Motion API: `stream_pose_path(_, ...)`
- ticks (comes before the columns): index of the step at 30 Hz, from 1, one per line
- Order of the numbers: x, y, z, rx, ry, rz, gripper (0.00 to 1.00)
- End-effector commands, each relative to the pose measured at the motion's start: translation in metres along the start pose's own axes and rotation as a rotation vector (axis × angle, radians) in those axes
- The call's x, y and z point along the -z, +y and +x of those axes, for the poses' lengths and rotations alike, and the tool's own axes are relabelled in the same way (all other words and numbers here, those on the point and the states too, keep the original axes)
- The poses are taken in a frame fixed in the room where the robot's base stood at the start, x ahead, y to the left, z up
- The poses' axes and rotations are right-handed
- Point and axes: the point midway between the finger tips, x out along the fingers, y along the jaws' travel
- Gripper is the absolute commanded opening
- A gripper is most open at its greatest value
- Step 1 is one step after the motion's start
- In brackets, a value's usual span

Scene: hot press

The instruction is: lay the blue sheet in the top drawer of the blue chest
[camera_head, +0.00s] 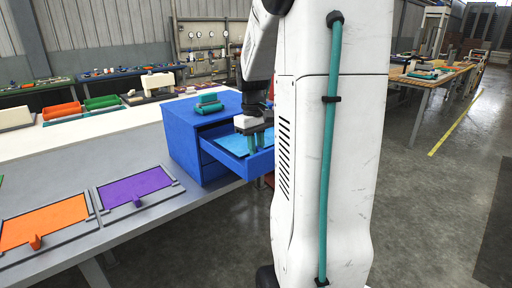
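The blue chest (184,150) stands on the grey bench, its top drawer (235,165) pulled out toward the right. A light blue sheet (231,143) shows inside the open drawer, appearing to lie fairly flat. My gripper (257,147) points down over the drawer with its teal fingertips at the sheet's right part. I cannot tell whether the fingers are touching or gripping the sheet. My white arm column hides the drawer's right end.
Trays with an orange sheet (45,222) and a purple sheet (135,188) lie at the front left of the bench.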

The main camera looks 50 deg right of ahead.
Motion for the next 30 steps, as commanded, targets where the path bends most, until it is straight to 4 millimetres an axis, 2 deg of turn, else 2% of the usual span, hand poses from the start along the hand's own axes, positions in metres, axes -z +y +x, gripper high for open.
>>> stream_pose_path(11, 0.001, 0.0, 0.005, 0.0, 0.001, 0.0, 0.0)
stream_pose_path(12, 0.001, 0.0, 0.004, 0.0, 0.001, 0.0, 0.26)
stream_pose_path(14, 0.001, 0.0, 0.004, 0.0, 0.001, 0.0, 0.42)
stream_pose_path(23, 0.001, 0.0, 0.003, 0.0, 0.001, 0.0, 0.43)
stream_pose_path(26, 0.001, 0.0, -0.005, -0.001, 0.002, 0.0, 0.43)
stream_pose_path(30, 0.001, 0.0, -0.028, -0.002, 0.004, 0.0, 0.43)
